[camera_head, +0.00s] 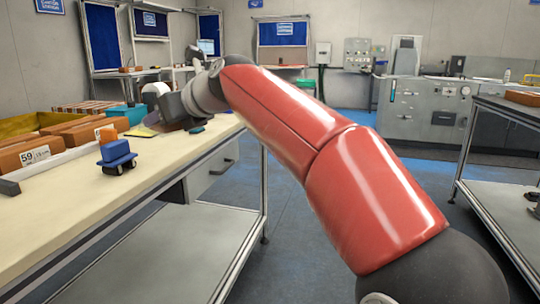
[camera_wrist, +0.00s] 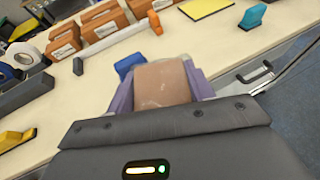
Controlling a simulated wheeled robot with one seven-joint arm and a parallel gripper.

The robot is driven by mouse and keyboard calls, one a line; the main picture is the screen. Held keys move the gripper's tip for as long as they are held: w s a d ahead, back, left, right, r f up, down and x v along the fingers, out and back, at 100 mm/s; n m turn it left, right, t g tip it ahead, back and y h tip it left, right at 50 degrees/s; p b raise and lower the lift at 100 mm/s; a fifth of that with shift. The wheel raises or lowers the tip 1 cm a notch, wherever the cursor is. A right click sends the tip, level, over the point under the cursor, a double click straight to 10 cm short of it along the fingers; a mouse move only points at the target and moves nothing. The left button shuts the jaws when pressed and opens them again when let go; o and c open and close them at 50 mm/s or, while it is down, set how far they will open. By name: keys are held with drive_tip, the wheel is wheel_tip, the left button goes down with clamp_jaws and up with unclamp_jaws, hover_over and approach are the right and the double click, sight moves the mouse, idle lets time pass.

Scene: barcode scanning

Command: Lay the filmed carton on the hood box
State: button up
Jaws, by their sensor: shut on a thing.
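My gripper (camera_wrist: 160,80) is shut on a brown carton (camera_wrist: 163,84) in the wrist view, its purple-grey fingers on both sides. A pale sheen on the carton's face looks like film. The bench top shows behind it; the gap to the bench is hard to judge. In the head view my gripper (camera_head: 172,108) is small and dark over the far part of the bench, and the carton cannot be made out. Several orange-brown boxes with white labels (camera_head: 42,154) stand at the left; they also show in the wrist view (camera_wrist: 66,39). I cannot tell which box is the hood box.
A blue block-like item (camera_head: 117,155) sits on the bench (camera_head: 75,212). A yellow pad (camera_wrist: 207,7) and a teal item (camera_wrist: 253,17) lie near the bench edge. A white roll (camera_wrist: 23,55) is at the left. Bare bench top lies at the front.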

drive_tip(key=w+d+f+m+t+h, duration=0.25)
drive_tip(key=w+d+f, duration=0.2)
drive_tip(key=f, duration=0.45)
drive_tip(key=w+d+f+m+t+h, duration=0.1)
drive_tip(key=w+d+f+m+h, duration=0.2)
drive_tip(key=d+f, duration=0.45)
drive_tip(key=w+d+f+m+t+h, duration=0.2)
drive_tip(key=w+d+f+m+h, duration=0.15)
drive_tip(key=f, duration=0.65)
drive_tip(key=s+d+f+m+h, duration=0.2)
drive_tip(key=s+d+f, duration=0.3)
drive_tip(key=d+f, duration=0.4)
drive_tip(key=s+d+f+m+h, duration=0.3)
drive_tip(key=s+d+f, duration=0.3)
drive_tip(key=d+f, duration=0.3)
drive_tip(key=d+h, duration=0.1)
drive_tip(key=d, duration=0.1)
drive_tip(key=shift+d, duration=0.35)
drive_tip(key=shift+w, duration=0.1)
